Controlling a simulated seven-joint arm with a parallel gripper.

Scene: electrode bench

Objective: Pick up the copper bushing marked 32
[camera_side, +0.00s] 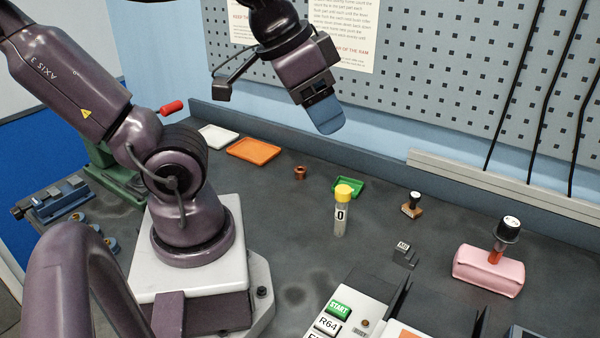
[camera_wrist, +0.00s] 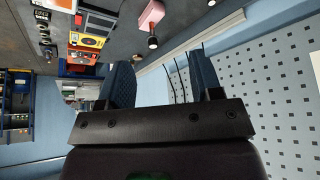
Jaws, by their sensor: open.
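A small copper bushing (camera_side: 300,173) stands on the dark bench in the side view, just right of the orange tray. Its marking is too small to read. My gripper (camera_side: 326,114) is high above the bench, up and to the right of the bushing, in front of the pegboard. In the wrist view my gripper's two blue fingers (camera_wrist: 162,84) are apart with nothing between them. The bushing does not show in the wrist view.
An orange tray (camera_side: 254,148) and a white tray (camera_side: 218,137) lie left of the bushing. A stamp (camera_side: 412,205) and a pink block (camera_side: 488,271) are farther right. Bare bench lies in front of the bushing.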

